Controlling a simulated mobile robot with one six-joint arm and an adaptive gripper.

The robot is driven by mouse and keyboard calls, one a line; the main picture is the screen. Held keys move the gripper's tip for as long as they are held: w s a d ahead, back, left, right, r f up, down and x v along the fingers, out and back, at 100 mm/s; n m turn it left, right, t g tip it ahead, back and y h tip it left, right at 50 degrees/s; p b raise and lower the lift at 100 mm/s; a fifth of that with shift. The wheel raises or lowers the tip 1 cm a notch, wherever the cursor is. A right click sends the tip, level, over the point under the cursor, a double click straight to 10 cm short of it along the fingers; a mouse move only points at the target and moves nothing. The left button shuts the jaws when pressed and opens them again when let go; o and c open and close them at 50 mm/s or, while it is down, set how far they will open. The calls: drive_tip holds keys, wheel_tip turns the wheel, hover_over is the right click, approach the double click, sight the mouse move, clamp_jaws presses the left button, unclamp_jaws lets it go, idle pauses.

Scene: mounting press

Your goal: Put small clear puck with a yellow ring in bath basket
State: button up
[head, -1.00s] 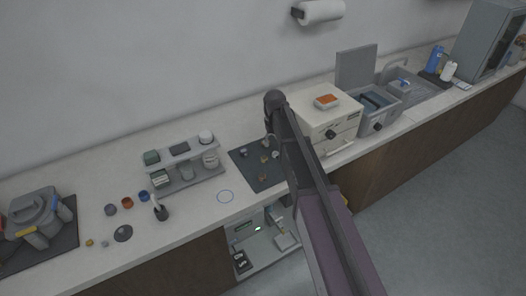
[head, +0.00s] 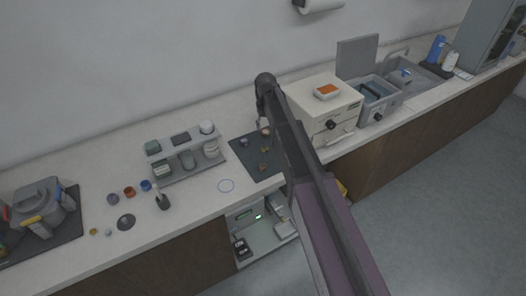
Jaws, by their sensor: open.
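My gripper (head: 264,130) hangs low over the dark mat (head: 242,158) in the head view, partly hidden by my own arm. It is open, and I see nothing held in it. Several small pucks lie on the mat: a purplish one (head: 244,142) to the left of the gripper and an orange-brown one (head: 263,167) in front of it. They are too small to tell which is clear with a yellow ring. The grey bath (head: 384,108) stands to the right with its lid (head: 357,55) raised behind it. The dark basket (head: 372,91) shows inside.
A cream box unit (head: 315,108) with an orange-filled tray on top stands between mat and bath. A grey rack (head: 188,175) with jars stands left of the mat. Several rings and small pieces, a dark cup (head: 162,201) and a grey press (head: 42,205) are further left.

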drive_tip(key=b, duration=0.7)
hover_over(265, 148)
drive_tip(key=shift+f, duration=3.75)
drive_tip(key=shift+f, duration=0.15)
drive_tip(key=shift+w+f+b, duration=0.1)
drive_tip(key=shift+f+b, duration=2.35)
drive_tip(key=shift+b, duration=0.15)
drive_tip(key=c, duration=0.8)
drive_tip(key=shift+r, duration=0.1)
wheel_tip(265, 148, up, 3)
drive_tip(key=p, duration=0.3)
drive_tip(key=s+d, duration=0.1)
drive_tip(key=s, duration=0.4)
drive_tip(key=s+d+r+p, duration=0.1)
drive_tip(key=s, duration=0.4)
drive_tip(key=s+d+p, duration=0.1)
drive_tip(key=s+d, duration=0.1)
drive_tip(key=s, duration=0.3)
drive_tip(key=shift+s+r, duration=0.25)
drive_tip(key=shift+r, duration=0.15)
